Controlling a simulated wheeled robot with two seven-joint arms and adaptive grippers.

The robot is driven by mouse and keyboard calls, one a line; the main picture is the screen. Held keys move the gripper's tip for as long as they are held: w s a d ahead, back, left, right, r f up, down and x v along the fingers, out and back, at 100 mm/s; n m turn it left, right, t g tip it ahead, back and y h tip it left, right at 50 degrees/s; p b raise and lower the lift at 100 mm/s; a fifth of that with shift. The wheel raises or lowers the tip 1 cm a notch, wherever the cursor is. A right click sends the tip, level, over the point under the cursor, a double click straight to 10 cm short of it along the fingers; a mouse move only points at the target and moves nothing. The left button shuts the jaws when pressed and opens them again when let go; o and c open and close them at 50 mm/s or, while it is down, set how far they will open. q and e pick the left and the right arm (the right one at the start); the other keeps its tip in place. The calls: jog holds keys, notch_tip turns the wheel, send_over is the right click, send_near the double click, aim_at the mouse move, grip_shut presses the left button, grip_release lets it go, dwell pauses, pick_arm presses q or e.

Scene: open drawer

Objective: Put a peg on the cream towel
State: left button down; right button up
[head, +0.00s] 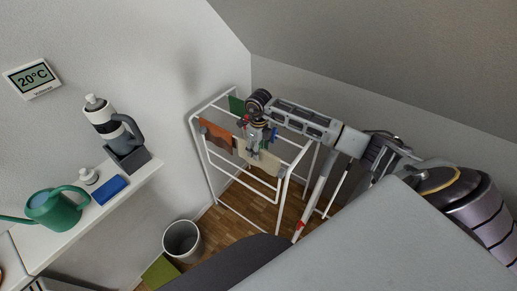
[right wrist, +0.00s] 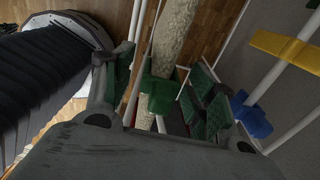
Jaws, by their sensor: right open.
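The cream towel (head: 263,163) hangs over a rail of the white drying rack (head: 285,190) in the head view. In the right wrist view its top edge (right wrist: 177,28) runs down the middle. My right gripper (head: 256,142) is open above this towel, jaws downward. In the right wrist view its green-padded fingers (right wrist: 160,93) stand either side of a green peg (right wrist: 157,97), which seems to sit on the towel's top edge. Contact with the fingers cannot be told. A blue peg (right wrist: 251,115) and a yellow peg (right wrist: 285,48) sit on rails to the right. My left gripper is not shown.
A rust-orange towel (head: 217,135) and a green cloth (head: 236,105) hang on the same rack. A grey bin (head: 183,240) stands on the wooden floor. A shelf at the left holds a green watering can (head: 55,210), a blue sponge (head: 109,190) and a bottle (head: 103,118).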

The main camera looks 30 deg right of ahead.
jog(key=shift+r, duration=0.15)
jog(key=shift+r, duration=5.85)
